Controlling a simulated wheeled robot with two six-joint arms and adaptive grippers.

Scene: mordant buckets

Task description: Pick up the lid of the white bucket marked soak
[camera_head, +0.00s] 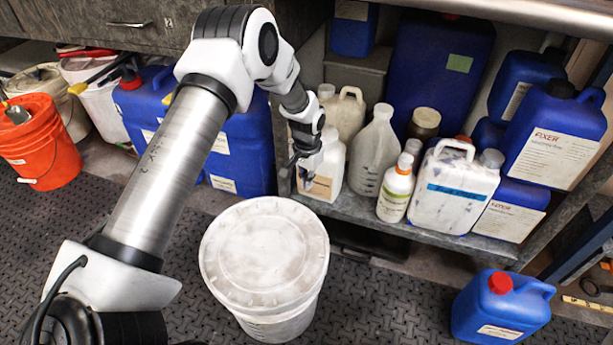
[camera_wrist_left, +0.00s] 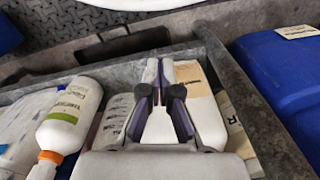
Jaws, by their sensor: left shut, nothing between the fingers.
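A white bucket (camera_head: 275,323) stands on the dark floor mat in the middle of the head view. Its round, scuffed white lid (camera_head: 262,250) lies flat on top and covers it. I cannot read a "soak" mark on it. My left gripper (camera_head: 293,172) is beyond the lid and above it in the picture, in front of the shelf jugs, apart from the lid. In the left wrist view the left gripper (camera_wrist_left: 160,66) has its fingers together, with nothing held. A white curved edge at the top of that view may be the bucket. My right gripper is not in view.
A metal shelf (camera_head: 365,212) behind holds several white and blue jugs and bottles. A blue canister with a red cap (camera_head: 500,308) stands on the floor at right. An orange bucket (camera_head: 42,140) stands at left. Floor around the white bucket's near side is clear.

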